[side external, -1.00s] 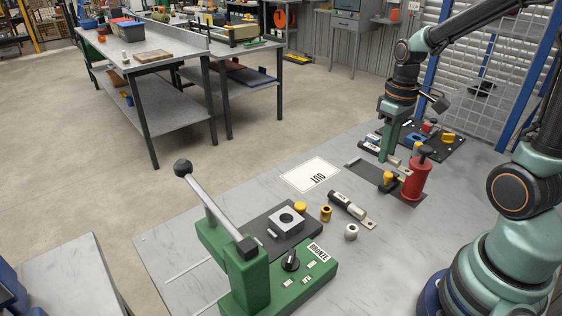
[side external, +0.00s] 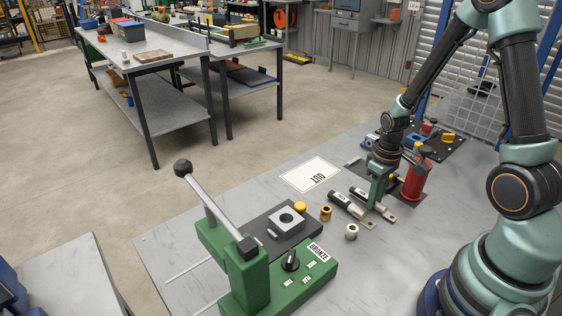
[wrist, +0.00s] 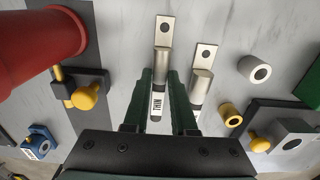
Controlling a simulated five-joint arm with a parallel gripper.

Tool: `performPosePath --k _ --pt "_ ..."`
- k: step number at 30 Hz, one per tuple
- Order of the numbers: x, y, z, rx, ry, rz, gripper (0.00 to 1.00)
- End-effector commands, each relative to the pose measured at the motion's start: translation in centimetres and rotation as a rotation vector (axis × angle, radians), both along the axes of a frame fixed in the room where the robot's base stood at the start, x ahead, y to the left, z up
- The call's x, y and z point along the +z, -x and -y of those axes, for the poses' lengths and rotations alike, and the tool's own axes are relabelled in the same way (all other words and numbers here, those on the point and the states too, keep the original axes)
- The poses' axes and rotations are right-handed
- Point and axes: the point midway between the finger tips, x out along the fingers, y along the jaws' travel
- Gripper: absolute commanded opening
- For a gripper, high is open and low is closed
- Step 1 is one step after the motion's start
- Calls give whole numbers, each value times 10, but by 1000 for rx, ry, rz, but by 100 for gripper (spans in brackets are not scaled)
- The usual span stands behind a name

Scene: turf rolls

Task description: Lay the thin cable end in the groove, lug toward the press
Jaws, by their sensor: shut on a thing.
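The thin cable end (side external: 365,199), marked "THIN" in the wrist view (wrist: 157,103), is dark with a bare metal barrel and flat holed lug. My gripper (side external: 376,199) is shut around it; in the wrist view the fingers (wrist: 160,76) stand on either side. Its lug points to the lower right in the side view and up in the wrist view. A second, thicker cable end (side external: 344,205) lies beside it, almost parallel. The green lever press (side external: 250,275) stands at the front left. I cannot make out the groove for certain.
A red cylinder (side external: 415,181) stands close right of my gripper. The "OUT" card (side external: 310,174) lies on clear bench.

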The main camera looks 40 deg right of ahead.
Motion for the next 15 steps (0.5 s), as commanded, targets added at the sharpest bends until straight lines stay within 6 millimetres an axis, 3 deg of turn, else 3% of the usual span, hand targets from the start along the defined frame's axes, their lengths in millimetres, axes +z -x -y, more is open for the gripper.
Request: performPosePath --k 12,13,15 --pt "-5 0 0 0 0 1 0" --pt "-5 0 0 0 0 1 29" --pt "-5 0 0 0 1 1 55"
